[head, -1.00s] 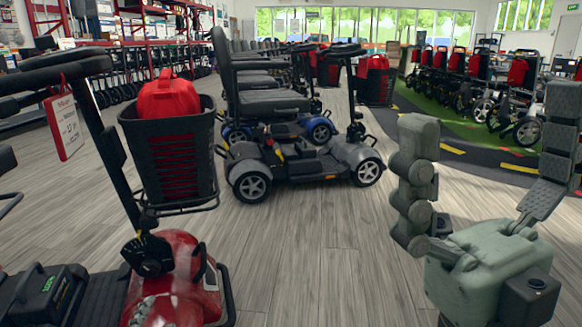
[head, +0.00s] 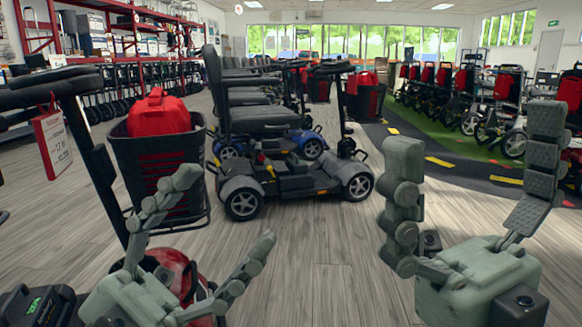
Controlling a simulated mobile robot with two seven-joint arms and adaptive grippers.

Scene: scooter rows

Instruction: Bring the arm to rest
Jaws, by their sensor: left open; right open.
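My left gripper (head: 212,220) is in the lower left of the head view, with its fingers spread open and empty. It is in front of a red scooter (head: 172,262) and hides part of it. My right gripper (head: 468,185) is at the lower right, with its fingers pointing up, wide apart and empty. Only bare floor and the shop behind show between its fingers. Neither gripper holds anything.
The grey wood floor (head: 320,250) is clear in the middle.

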